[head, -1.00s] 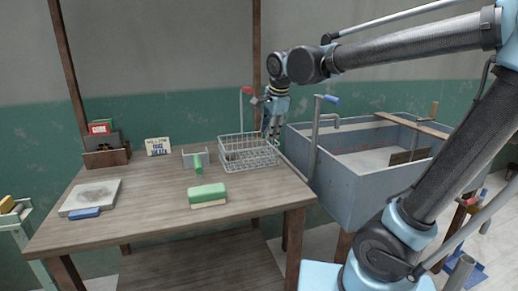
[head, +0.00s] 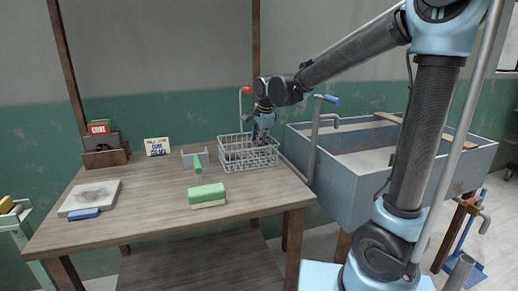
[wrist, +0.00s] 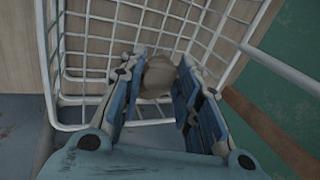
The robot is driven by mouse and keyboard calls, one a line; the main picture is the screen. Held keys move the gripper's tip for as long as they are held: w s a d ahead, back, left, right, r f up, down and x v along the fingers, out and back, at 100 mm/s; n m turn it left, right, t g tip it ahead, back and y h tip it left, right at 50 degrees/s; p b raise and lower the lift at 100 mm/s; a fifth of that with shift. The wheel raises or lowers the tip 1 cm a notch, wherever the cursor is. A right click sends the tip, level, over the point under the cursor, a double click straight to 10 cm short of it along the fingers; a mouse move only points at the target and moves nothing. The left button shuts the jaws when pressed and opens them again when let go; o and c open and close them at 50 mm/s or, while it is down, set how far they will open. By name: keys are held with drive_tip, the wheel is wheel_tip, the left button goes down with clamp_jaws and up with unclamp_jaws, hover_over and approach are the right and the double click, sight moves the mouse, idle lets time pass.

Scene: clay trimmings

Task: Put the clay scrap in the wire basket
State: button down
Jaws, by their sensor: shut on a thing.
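My gripper (head: 263,139) is over the right half of the wire basket (head: 231,162) on the table, pointing down with its fingertips at about rim height. In the wrist view my gripper (wrist: 157,82) is shut on the clay scrap (wrist: 158,75), a rounded grey-brown lump between the blue fingers. The wire basket's white grid walls and rim (wrist: 46,72) show around and beyond the fingers. The clay scrap cannot be made out in the head view. How far it is above the basket floor is hard to tell.
A green-topped block (head: 207,195) and a small green-and-grey item (head: 197,165) lie left of the basket. A grey slab (head: 90,199) is at the table's left. A large grey sink (head: 345,190) with a blue-handled tap (head: 327,99) stands right of the table.

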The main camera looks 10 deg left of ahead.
drive_tip(key=shift+x, duration=1.2)
drive_tip(key=shift+w+f, duration=0.1)
drive_tip(key=shift+f, duration=0.1)
drive_tip(key=g+h, duration=0.1)
drive_tip(key=w+g+h, duration=0.1)
drive_tip(key=shift+a+r+g, duration=0.1)
drive_tip(key=shift+a+g, duration=0.2)
drive_tip(key=shift+g, duration=0.1)
drive_tip(key=shift+s+f, duration=0.15)
drive_tip(key=shift+f, duration=0.6)
drive_tip(key=c, duration=1.2)
unclamp_jaws()
drive_tip(key=shift+o, duration=0.2)
drive_tip(key=shift+r, duration=0.1)
